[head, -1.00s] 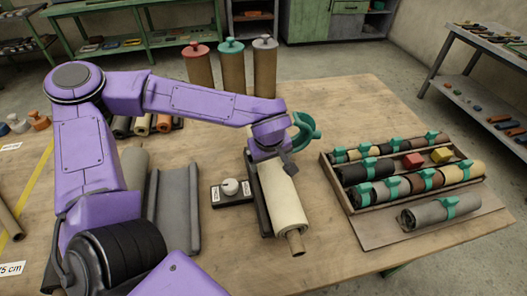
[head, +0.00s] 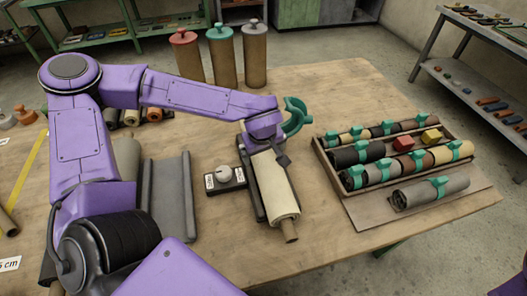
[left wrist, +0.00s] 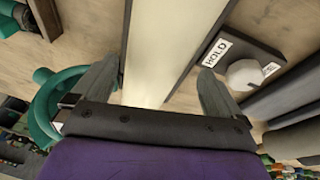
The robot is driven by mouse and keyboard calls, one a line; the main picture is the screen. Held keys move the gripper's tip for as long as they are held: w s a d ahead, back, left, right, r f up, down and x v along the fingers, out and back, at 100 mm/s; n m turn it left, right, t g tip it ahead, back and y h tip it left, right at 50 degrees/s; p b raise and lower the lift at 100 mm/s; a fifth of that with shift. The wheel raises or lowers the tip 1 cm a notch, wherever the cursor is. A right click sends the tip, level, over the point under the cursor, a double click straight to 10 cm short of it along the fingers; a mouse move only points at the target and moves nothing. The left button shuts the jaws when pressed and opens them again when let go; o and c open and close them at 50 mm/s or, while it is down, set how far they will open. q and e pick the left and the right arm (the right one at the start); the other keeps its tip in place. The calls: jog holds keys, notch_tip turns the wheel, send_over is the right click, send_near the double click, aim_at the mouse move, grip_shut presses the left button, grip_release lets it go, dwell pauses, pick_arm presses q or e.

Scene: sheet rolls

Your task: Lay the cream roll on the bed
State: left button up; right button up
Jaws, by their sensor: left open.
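The cream roll (head: 275,186), with a brown core end, lies lengthwise on a narrow dark bed (head: 253,192) in the middle of the table. My left gripper (head: 268,150) is over the roll's far part. In the left wrist view my left gripper (left wrist: 165,90) is open. Its fingers stand on either side of the cream roll (left wrist: 165,45); whether they touch it I cannot tell. My right gripper is not in view.
A teal hoop (head: 297,118) stands close beside my left wrist. A box with a white knob (head: 224,173), labelled HOLD, and a grey trough (head: 170,200) lie left of the roll. A tray of banded rolls (head: 352,215) is to the right.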

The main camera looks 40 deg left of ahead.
pick_arm(q)
jog(key=v, duration=1.1)
jog(key=shift+r, duration=0.15)
